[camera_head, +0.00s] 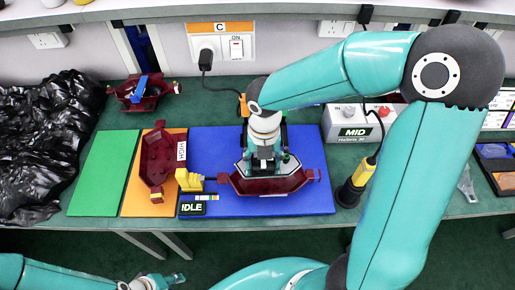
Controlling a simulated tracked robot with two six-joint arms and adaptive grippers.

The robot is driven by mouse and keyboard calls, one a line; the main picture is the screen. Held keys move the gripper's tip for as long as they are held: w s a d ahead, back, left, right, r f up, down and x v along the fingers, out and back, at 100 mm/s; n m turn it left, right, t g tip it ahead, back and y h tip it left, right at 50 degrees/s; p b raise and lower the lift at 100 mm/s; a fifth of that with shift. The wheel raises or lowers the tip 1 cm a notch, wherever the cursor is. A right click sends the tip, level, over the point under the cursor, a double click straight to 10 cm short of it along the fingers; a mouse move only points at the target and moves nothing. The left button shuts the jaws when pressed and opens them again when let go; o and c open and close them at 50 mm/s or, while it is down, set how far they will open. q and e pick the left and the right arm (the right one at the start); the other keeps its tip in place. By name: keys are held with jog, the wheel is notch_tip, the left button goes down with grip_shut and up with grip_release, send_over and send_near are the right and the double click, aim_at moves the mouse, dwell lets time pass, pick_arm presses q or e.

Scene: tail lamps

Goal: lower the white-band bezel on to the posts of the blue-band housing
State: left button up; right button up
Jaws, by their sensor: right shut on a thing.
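My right gripper (264,168) points down over the blue mat (225,145), shut on a dark red part with a pale inner face. I take this for the white-band bezel (268,186); a whitish strip shows at its front edge. Whether it rests on something or hangs just above it is hidden by the gripper and the steep view. A dark red part with a blue band (143,88) lies at the back left, well apart from my gripper; I cannot tell if it is the housing. My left gripper (168,281) is at the bottom left edge, empty, its jaws unclear.
An orange mat (132,202) holds another dark red part (158,158) with a white HIGH label. A green mat (103,175) is bare. A grey MID control box (352,122) stands behind right.

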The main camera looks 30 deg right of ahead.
jog(key=shift+s+d+r, duration=0.1)
jog(key=shift+s, duration=0.05)
jog(key=shift+f+b, duration=0.35)
jog(key=shift+f, duration=0.35)
notch_tip(320, 180, down, 4)
jog(key=b, duration=0.3)
jog(key=shift+f, duration=0.2)
dwell(0.8)
jog(key=shift+f, duration=0.1)
